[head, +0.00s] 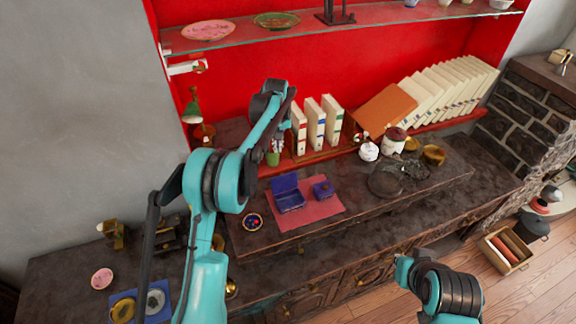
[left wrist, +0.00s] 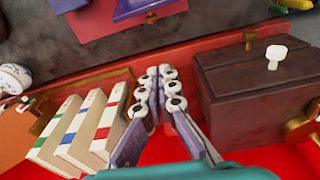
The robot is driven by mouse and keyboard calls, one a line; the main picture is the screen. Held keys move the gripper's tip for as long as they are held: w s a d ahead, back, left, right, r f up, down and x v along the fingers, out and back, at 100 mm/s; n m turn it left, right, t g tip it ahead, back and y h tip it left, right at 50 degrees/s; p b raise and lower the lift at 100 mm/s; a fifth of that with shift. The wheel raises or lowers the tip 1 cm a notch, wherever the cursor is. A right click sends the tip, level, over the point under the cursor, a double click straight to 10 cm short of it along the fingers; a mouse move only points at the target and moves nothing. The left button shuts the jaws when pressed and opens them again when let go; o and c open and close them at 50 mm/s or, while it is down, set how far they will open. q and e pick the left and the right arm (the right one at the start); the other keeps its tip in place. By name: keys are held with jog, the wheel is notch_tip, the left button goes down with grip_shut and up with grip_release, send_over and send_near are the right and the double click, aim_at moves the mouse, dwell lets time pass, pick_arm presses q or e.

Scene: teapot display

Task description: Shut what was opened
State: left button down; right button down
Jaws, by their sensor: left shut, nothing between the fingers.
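A blue box (head: 290,201) stands on a red mat (head: 313,211) on the raised counter; its lid appears open, tilted back towards the wall. A smaller blue box (head: 322,190) beside it looks closed. In the left wrist view, the blue box (left wrist: 140,9) is at the top edge, with the mat (left wrist: 98,25) below it. My left gripper (left wrist: 159,75) is shut and empty, between the white binders (left wrist: 75,130) and a dark brown chest (left wrist: 255,88) whose lid looks shut. It is apart from the blue box.
White binders (head: 315,122) stand at the back by the red wall. A leaning orange book (head: 386,110), a dark plate (head: 385,184) and a white jar (head: 369,151) are to the right. A glass shelf (head: 350,20) hangs above. A small bowl (head: 252,221) stands left of the mat.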

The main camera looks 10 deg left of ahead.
aim_at(283, 181)
pick_arm(q)
notch_tip(283, 181, down, 9)
jog(key=s+d+b, duration=0.1)
jog(key=s+b, duration=0.1)
jog(key=shift+d+f, duration=0.2)
jog(key=shift+d, duration=0.15)
